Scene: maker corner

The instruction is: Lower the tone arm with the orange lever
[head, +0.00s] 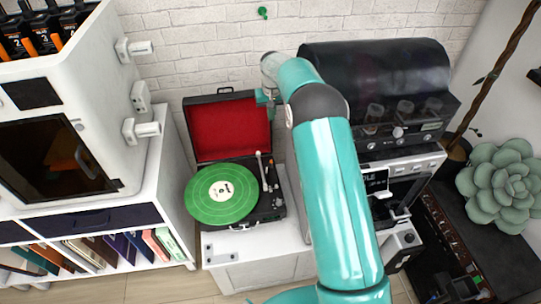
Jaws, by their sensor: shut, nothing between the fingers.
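A record player (270,208) stands open on a white cabinet, its red-lined lid (230,128) raised at the back. A green record (222,193) with a pale label lies on its platter. The thin white tone arm (263,172) is along the right side of the deck, beside the record. I cannot tell its height over the deck. I cannot make out the orange lever at this size. My gripper (267,98) is small in view, by the lid's upper right corner, above and behind the tone arm. It is shut and empty, its fingertips hard to see.
A black-topped machine (380,95) stands close on the right, partly behind my arm. A white shelf unit (180,200) with books and a white enclosure (75,110) stand on the left. The white cabinet top (235,243) is mostly clear in front of the player.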

